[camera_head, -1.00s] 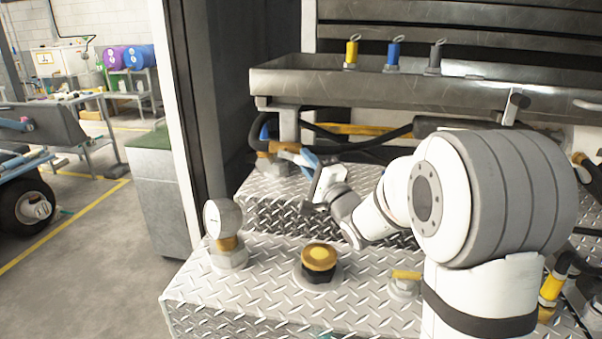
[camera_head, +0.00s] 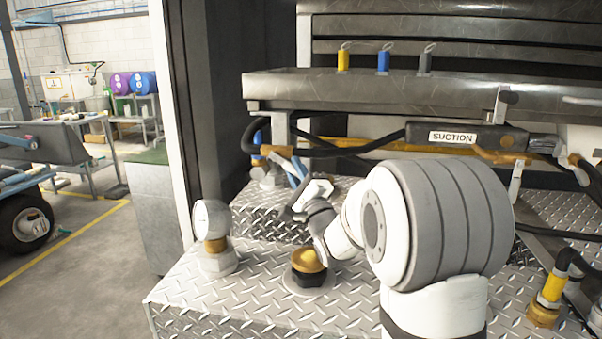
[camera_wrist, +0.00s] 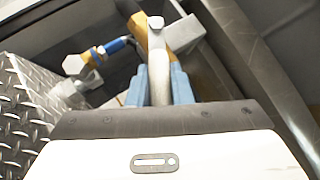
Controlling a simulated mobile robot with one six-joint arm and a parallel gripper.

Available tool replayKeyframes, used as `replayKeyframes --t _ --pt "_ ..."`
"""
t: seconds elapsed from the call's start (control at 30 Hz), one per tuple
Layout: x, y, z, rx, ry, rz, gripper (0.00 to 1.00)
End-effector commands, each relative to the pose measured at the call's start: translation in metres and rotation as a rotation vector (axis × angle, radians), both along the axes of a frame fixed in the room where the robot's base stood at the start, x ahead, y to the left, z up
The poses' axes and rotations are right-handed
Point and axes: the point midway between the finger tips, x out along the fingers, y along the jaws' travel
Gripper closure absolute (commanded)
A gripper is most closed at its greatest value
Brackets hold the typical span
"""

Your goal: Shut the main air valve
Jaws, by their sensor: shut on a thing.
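A pale grey valve lever (camera_wrist: 156,40) stands between the blue fingers of my gripper (camera_wrist: 158,76) in the wrist view. The gripper is shut on this lever. Behind the lever is a yellow valve body (camera_wrist: 182,28) on a grey block. In the head view my gripper (camera_head: 296,170) reaches to the back left, below the long metal tray. Its blue fingers meet the yellow fitting (camera_head: 278,151) there. The lever itself is too small and covered to make out in that view.
A gauge (camera_head: 211,218) and a yellow-topped black knob (camera_head: 308,262) stand on the diamond-plate deck (camera_head: 235,300) close to my arm. The metal tray (camera_head: 290,88) and dark hoses (camera_head: 350,148) crowd the space above and behind. A blue-and-brass fitting (camera_wrist: 112,47) sits left of the lever.

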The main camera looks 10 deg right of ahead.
Motion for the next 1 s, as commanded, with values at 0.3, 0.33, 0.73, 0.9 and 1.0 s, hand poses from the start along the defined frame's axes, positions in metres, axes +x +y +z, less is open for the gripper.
replayKeyframes --t 0.3,0.33,0.73,0.9,1.0 --pt "0.000 -0.001 -0.001 -0.002 0.000 -0.001 0.61" --pt "0.000 -0.001 0.000 -0.003 0.000 -0.001 0.59" --pt "-0.016 -0.006 -0.009 -0.001 0.002 -0.005 0.59" --pt "-0.043 -0.012 -0.024 -0.003 0.001 -0.004 0.59" --pt "-0.056 -0.016 -0.031 -0.002 0.002 -0.005 0.59"
